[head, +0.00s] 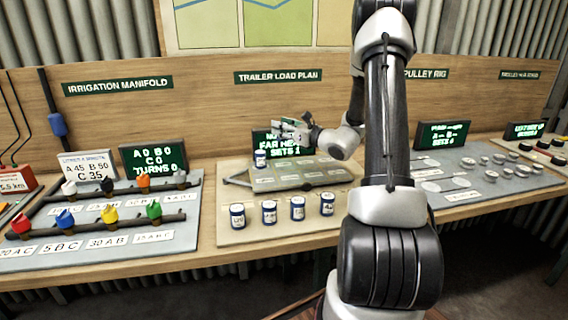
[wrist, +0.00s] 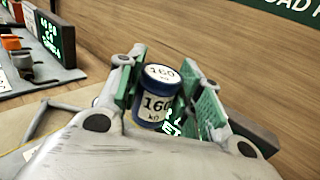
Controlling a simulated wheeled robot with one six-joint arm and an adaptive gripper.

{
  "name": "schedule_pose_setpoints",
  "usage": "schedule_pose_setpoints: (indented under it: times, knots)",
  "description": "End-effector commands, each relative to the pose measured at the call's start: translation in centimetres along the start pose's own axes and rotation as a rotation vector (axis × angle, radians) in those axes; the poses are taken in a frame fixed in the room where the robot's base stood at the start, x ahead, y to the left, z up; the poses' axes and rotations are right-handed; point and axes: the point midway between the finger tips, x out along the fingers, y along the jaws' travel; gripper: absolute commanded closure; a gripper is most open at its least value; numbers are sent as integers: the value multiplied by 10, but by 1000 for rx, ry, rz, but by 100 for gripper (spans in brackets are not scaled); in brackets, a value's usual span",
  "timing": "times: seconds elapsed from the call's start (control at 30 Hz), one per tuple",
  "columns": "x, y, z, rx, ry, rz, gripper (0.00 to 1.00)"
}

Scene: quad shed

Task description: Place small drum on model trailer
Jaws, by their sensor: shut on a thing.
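My gripper (head: 290,128) reaches in from the right above the far side of the model trailer (head: 335,177). In the wrist view its green-padded fingers (wrist: 165,95) are shut on a blue drum (wrist: 155,106) with a white top and label reading 160; the drum looks about upright. In the head view a blue-and-white drum (head: 260,159) shows just below and left of the fingers, over the trailer's far left part. I cannot tell whether it is the held one or whether it touches the deck. The trailer is a flat grey-green frame with a pointed drawbar at left.
Several blue drums (head: 269,212) stand in a row in front of the trailer. A green-lettered display (head: 270,140) stands close behind the gripper. The irrigation board (head: 100,215) lies left and a grey board with metal discs (head: 475,175) right. The wooden back wall (head: 215,110) is near.

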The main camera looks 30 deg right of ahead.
Motion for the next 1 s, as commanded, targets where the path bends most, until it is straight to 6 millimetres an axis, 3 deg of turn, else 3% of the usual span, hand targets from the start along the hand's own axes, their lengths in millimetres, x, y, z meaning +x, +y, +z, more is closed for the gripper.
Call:
schedule_pose_setpoints:
  times: [0.2,0.47,0.63,1.0]
  knots:
    - [-2,-6,-40,3,7,1,94]
    - [-2,-5,-65,2,6,1,94]
    - [-2,-6,-92,2,6,0,94]
    - [-2,-5,-98,0,4,0,94]
